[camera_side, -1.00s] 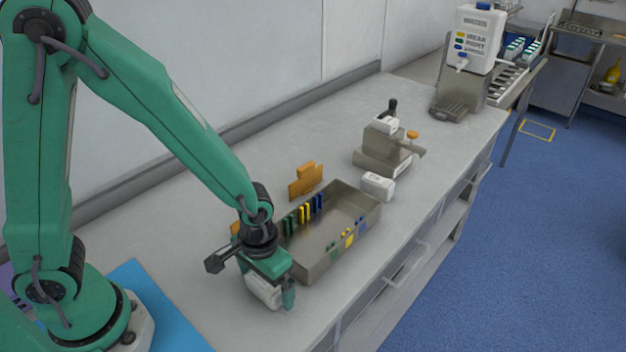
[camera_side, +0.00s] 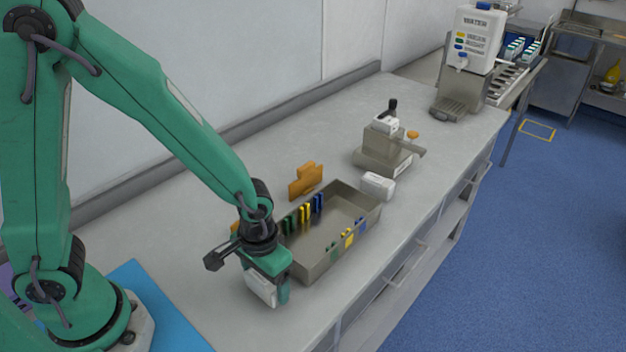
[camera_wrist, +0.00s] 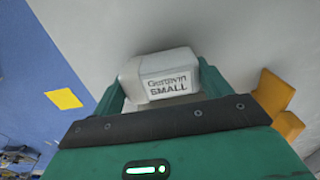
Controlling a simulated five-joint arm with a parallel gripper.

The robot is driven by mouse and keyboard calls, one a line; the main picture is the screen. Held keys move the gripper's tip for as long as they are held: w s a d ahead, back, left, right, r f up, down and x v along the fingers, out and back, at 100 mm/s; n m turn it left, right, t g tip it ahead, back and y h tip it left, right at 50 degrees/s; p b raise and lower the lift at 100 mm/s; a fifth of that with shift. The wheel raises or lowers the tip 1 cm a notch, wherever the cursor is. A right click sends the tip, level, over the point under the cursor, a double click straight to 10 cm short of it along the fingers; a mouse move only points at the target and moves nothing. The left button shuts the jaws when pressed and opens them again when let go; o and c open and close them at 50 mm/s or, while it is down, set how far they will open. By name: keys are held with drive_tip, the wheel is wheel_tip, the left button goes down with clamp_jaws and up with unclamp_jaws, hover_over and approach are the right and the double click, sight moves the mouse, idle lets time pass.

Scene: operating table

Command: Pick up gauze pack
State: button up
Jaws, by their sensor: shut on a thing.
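A white gauze pack (camera_wrist: 160,80) with dark lettering that ends in "SMALL" sits between the two green fingers of my gripper (camera_wrist: 155,92) in the wrist view. In the side view my gripper (camera_side: 268,286) points down at the near left of the metal tray, shut on the pack (camera_side: 260,286). The finger on the right partly covers the pack there. I cannot tell for sure whether the pack touches the table. Another white pack (camera_side: 378,186) lies beyond the tray's right end.
A metal tray (camera_side: 322,268) with coloured clips along its sides stands close to the right of my gripper. An orange block (camera_side: 305,181) stands behind it. A grey device (camera_side: 385,155) and a water dispenser (camera_side: 472,60) are farther back. The bench's front edge (camera_side: 345,322) is near.

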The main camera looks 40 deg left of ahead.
drive_tip(key=shift+r, duration=0.7)
drive_tip(key=shift+s+d+r, duration=0.15)
drive_tip(key=shift+r, duration=0.5)
drive_tip(key=shift+s+d+r, duration=0.1)
drive_tip(key=shift+s+r, duration=0.05)
drive_tip(key=shift+r, duration=0.45)
drive_tip(key=s+d+r, duration=0.5)
drive_tip(key=s+r, duration=0.1)
drive_tip(key=s, duration=0.3)
drive_tip(key=shift+d+r, duration=0.2)
drive_tip(key=shift+d, duration=0.2)
drive_tip(key=shift+s, duration=0.1)
approach(264, 281)
drive_tip(key=d, duration=0.4)
drive_tip(key=w+a, duration=0.6)
drive_tip(key=w, duration=0.4)
drive_tip(key=shift+w+f, duration=0.15)
drive_tip(key=shift+w, duration=0.2)
